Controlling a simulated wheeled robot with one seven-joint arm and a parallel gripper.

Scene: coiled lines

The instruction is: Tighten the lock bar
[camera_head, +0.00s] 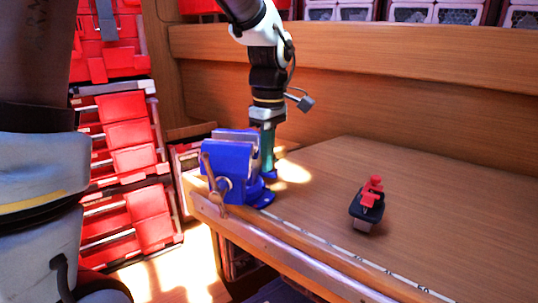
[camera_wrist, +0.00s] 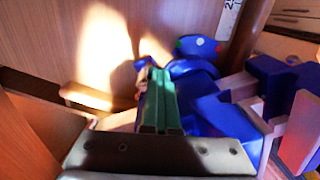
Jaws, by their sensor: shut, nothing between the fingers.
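A blue bench vise (camera_head: 228,150) is mounted at the left front corner of the wooden workbench, with grey jaw plates on top. A brown bar handle (camera_head: 210,180) crosses its front screw; I cannot tell whether this is the lock bar. The vise's blue body (camera_wrist: 285,85) fills the right of the wrist view, and its round base (camera_wrist: 200,46) shows beyond my fingers. My gripper (camera_head: 268,172) points down just behind and right of the vise, close to its base. Its green fingers (camera_wrist: 160,72) are together with nothing held. Whether they touch the vise is unclear.
A red and black tool-like object (camera_head: 368,205) stands on the workbench (camera_head: 440,215) to the right. A marked measuring strip (camera_head: 330,245) runs along the bench front. Red bins (camera_head: 130,135) stand at left. A wooden back panel (camera_head: 350,100) rises behind; most bench top is clear.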

